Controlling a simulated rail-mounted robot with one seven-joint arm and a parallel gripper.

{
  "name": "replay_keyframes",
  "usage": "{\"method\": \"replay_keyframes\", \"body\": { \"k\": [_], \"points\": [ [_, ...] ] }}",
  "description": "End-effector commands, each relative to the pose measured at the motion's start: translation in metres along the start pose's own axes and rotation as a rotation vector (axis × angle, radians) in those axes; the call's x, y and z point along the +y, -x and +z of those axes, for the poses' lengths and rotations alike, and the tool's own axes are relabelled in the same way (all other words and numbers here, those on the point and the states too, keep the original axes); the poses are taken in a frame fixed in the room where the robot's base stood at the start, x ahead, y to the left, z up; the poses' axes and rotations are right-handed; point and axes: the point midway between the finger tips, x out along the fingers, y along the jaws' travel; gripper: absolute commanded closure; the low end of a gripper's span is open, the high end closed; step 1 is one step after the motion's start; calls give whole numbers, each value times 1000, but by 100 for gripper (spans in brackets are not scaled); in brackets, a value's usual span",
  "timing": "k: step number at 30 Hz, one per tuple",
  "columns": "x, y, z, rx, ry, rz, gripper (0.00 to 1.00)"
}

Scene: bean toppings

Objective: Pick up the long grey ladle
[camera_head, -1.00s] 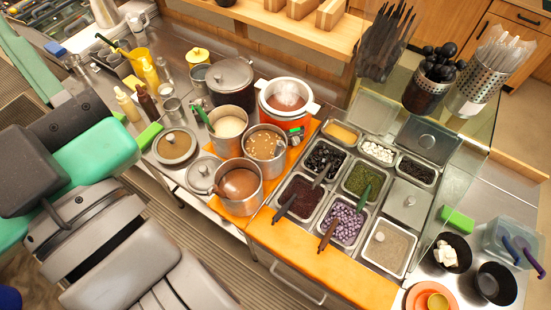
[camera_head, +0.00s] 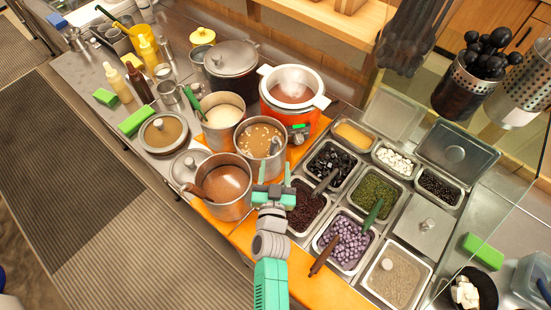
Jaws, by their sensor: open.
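My gripper (camera_head: 274,174) is open and empty, its green fingers pointing away from me. It is over the right side of the front pot (camera_head: 242,207) of brown liquid, near the dark red bean tray. A grey handle (camera_head: 273,146), which looks like the ladle's, stands up from the middle pot (camera_head: 244,139) with pale bits floating in brown liquid. It is just beyond my fingertips in the picture, apart from them. Its lower end is hidden in the liquid. A brownish handle (camera_head: 194,189) leans on the left rim of the front pot.
Topping trays with several spoons, including a green-handled one (camera_head: 373,212), fill the right. A clear glass panel rises beyond the trays.

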Motion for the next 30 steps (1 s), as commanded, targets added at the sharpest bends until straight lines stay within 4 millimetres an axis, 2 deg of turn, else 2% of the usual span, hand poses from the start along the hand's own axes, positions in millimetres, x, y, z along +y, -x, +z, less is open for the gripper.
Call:
{"method": "replay_keyframes", "body": {
  "k": [4, 8, 15, 18, 24, 26, 30],
  "points": [
    [0, -20, 1, 2, -1, 0, 50],
    [-1, -26, 0, 0, 0, -1, 50],
    [-6, -66, 0, 2, -1, 0, 50],
    [-6, -74, -1, 1, 0, -1, 50],
    [-6, -75, -2, 0, 0, -1, 50],
    [-6, -75, -2, 0, 0, -1, 60],
    [-6, -75, -2, 0, 0, -1, 88]
  ]
}}
